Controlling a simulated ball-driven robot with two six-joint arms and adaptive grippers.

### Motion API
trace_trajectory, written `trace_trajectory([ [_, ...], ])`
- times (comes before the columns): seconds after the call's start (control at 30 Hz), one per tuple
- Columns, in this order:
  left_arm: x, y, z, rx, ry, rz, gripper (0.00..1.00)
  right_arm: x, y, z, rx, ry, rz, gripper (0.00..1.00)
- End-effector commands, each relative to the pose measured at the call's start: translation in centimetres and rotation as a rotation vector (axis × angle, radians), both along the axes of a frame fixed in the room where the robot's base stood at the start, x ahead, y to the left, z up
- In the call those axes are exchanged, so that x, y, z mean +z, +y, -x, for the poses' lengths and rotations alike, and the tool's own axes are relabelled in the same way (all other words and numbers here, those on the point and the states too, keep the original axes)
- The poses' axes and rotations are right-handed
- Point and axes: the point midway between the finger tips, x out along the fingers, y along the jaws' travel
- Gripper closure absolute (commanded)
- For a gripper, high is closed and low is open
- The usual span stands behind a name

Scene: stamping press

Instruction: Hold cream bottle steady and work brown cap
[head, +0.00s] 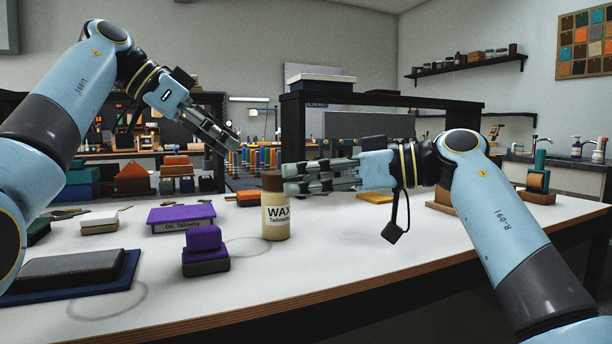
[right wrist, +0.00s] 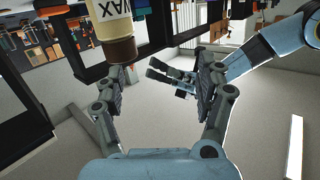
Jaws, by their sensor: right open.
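The cream bottle (head: 276,217) stands upright on the white table, with a WAX label and its brown cap (head: 272,181) on top. In the right wrist view the bottle (right wrist: 105,22) and cap (right wrist: 121,50) appear upside down, near the left-hand finger's tip. My right gripper (head: 288,179) is open and empty, its fingertips just right of the cap in the head view; its fingers also show in the right wrist view (right wrist: 162,72). Any contact with the cap is unclear. My left gripper (head: 231,144) is raised up and left of the bottle, empty, its fingers apart.
A purple-topped block (head: 205,240) and a purple box (head: 181,218) lie left of the bottle. A grey pad on a blue board (head: 72,270) is at the front left. A black frame (head: 292,140) stands behind. The table's front right is clear.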

Motion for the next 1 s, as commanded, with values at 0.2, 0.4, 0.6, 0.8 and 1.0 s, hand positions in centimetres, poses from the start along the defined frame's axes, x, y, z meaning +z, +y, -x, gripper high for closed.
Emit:
trace_trajectory([
  [0.2,0.0,0.0,0.0,0.0,0.0,0.0,0.62,-0.3,0.5,-3.0,-0.171,0.023,0.183,0.28],
  [0.4,0.0,0.0,0.0,0.0,0.0,0.0,0.62,-0.4,0.3,-4.2,-0.248,0.037,0.249,0.28],
  [0.6,0.0,0.0,0.0,0.0,0.0,0.0,0.62,-1.3,2.0,-5.6,-0.255,0.04,0.253,0.28],
  [0.8,0.0,0.0,0.0,0.0,0.0,0.0,0.62,-2.8,4.8,-7.9,-0.254,0.04,0.254,0.28],
  [1.0,0.0,0.0,0.0,0.0,0.0,0.0,0.62,-4.0,6.9,-9.6,-0.255,0.038,0.255,0.28],
])
